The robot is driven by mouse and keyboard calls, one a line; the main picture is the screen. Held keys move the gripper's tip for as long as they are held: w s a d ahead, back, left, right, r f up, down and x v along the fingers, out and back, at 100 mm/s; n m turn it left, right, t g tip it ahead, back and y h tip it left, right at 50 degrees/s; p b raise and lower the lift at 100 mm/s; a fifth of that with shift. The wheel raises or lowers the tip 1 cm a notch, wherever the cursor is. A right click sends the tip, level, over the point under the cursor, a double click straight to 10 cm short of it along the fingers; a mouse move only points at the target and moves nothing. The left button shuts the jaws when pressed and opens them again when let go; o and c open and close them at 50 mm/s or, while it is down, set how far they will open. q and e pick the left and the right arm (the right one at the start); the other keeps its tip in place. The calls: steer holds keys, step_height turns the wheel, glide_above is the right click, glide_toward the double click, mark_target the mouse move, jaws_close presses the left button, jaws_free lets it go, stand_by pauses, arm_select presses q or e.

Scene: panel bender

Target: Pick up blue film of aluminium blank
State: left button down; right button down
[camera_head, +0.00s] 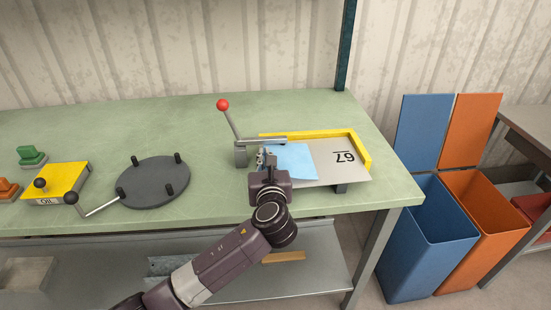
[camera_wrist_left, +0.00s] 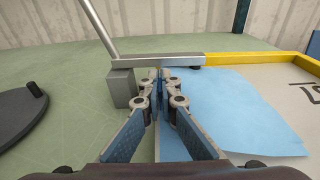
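My left gripper (camera_head: 265,153) is at the film's left edge. In the left wrist view its fingertips (camera_wrist_left: 160,82) are close together over that edge. Whether the film's edge is pinched between them cannot be seen clearly. My right gripper is not in view.
A clamp lever with a red knob (camera_head: 223,105) stands just behind the gripper. A yellow stop frame (camera_head: 355,143) borders the blank. A dark round plate with pegs (camera_head: 153,182) is on the left. Blue (camera_head: 425,240) and orange (camera_head: 482,225) bins stand right of the bench.

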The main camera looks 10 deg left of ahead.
arm_select(q)
step_height(320, 180, up, 25)
steer(key=d+p, duration=0.1)
steer(key=p, duration=0.6)
steer(key=shift+w+d, duration=0.2)
steer(key=shift+w, duration=0.05)
stand_by(1.2)
stand_by(0.4)
